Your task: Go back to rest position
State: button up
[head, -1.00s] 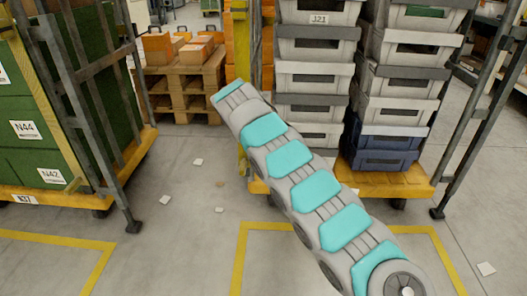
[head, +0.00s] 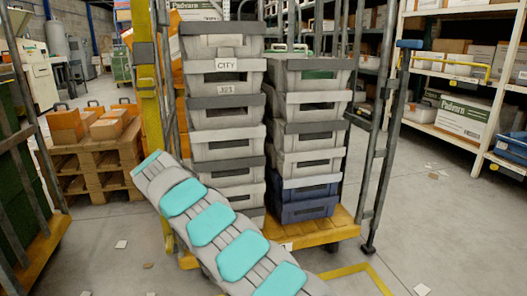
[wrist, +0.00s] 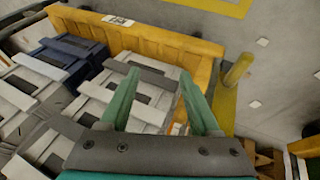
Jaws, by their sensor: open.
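My gripper (wrist: 160,84) shows in the wrist view as two teal fingers, spread apart with nothing between them. Behind the gap, the wrist view shows grey and white crates (wrist: 140,88) on a yellow cart, some way beyond the fingertips. I cannot tell the exact distance. In the head view my grey and teal arm reaches from the bottom up to the left, in front of the cart. My gripper itself does not show in the head view.
The yellow cart (head: 325,232) carries two tall stacks of crates (head: 227,120) behind my arm. A yellow post (head: 147,95) and a grey upright (head: 383,150) flank them. A pallet with orange boxes (head: 105,165) stands left. Shelving stands right; floor at front right is mostly clear.

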jog(key=d+r+m+h+p, duration=0.15)
jog(key=d+r, duration=0.45)
jog(key=d, duration=0.6)
jog(key=s+d+r+m+g+p, duration=0.1)
jog(key=s+d+r, duration=0.25)
jog(key=d, duration=0.45)
jog(key=s+d+r+m+g+p, duration=0.1)
jog(key=s+d+r+g, duration=0.1)
jog(key=s+d, duration=0.35)
jog(key=s+d+r+m+g+p, duration=0.1)
jog(key=s+d+r, duration=0.2)
jog(key=d, duration=0.7)
jog(key=s+d+g+y+p, duration=0.1)
jog(key=s+d, duration=0.2)
jog(key=s, duration=0.5)
jog(key=s+d+g+p, duration=0.1)
jog(key=s+d, duration=0.3)
jog(key=s, duration=0.4)
jog(key=s+a+f+y+p, duration=0.1)
jog(key=s+f, duration=0.1)
jog(key=s, duration=0.8)
jog(key=s+a+f+g+y+p, duration=0.1)
jog(key=s+f+y, duration=0.1)
jog(key=s, duration=0.9)
jog(key=shift+a+f, duration=0.2)
jog(key=shift+n, duration=0.25)
